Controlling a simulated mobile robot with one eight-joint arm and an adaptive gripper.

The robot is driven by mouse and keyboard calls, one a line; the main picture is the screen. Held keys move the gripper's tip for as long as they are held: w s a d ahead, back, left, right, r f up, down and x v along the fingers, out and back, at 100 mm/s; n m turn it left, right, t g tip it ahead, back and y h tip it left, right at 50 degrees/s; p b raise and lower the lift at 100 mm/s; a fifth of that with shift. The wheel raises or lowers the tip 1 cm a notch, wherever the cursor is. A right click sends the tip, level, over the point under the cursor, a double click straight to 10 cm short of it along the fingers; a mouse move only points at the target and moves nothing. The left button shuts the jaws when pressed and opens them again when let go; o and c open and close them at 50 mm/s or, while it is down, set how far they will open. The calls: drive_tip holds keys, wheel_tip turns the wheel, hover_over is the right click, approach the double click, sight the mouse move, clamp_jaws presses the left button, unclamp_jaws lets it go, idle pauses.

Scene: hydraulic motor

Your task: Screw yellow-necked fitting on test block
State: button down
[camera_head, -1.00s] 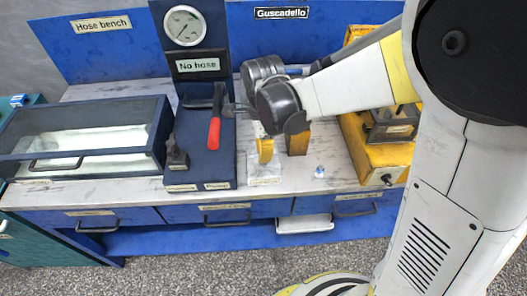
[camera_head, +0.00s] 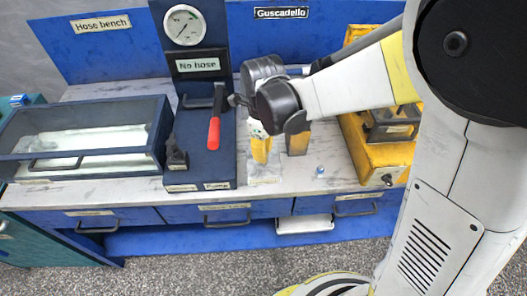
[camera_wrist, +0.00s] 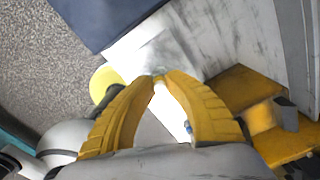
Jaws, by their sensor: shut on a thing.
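My gripper (camera_wrist: 160,76) points down over the white bench top, right of the blue pump stand. Its two yellow fingers converge in the wrist view, with a tiny greyish piece between their tips. One finger also shows in the head view (camera_head: 261,150). The piece is too small and covered for me to make out a yellow neck. Below the tips lies a pale, clear-looking patch or block (camera_head: 265,180); I cannot tell whether it is the test block, or whether the held piece touches it. A small blue-and-white part (camera_head: 320,171) lies on the bench to the right.
The blue stand (camera_head: 205,165) bears a gauge (camera_head: 184,25) and a red-handled lever (camera_head: 214,132). A glass-topped box (camera_head: 85,140) stands left. A yellow machine (camera_head: 385,160) stands right of my gripper.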

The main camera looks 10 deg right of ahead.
drive_tip(key=m, duration=0.5)
drive_tip(key=shift+m, duration=0.4)
drive_tip(key=shift+m, duration=0.5)
drive_tip(key=c, duration=1.3)
unclamp_jaws()
drive_tip(key=n, duration=0.3)
drive_tip(key=shift+n, duration=0.4)
drive_tip(key=n, duration=0.3)
drive_tip(key=shift+n, duration=0.4)
drive_tip(key=n, duration=0.2)
drive_tip(key=shift+n, duration=0.4)
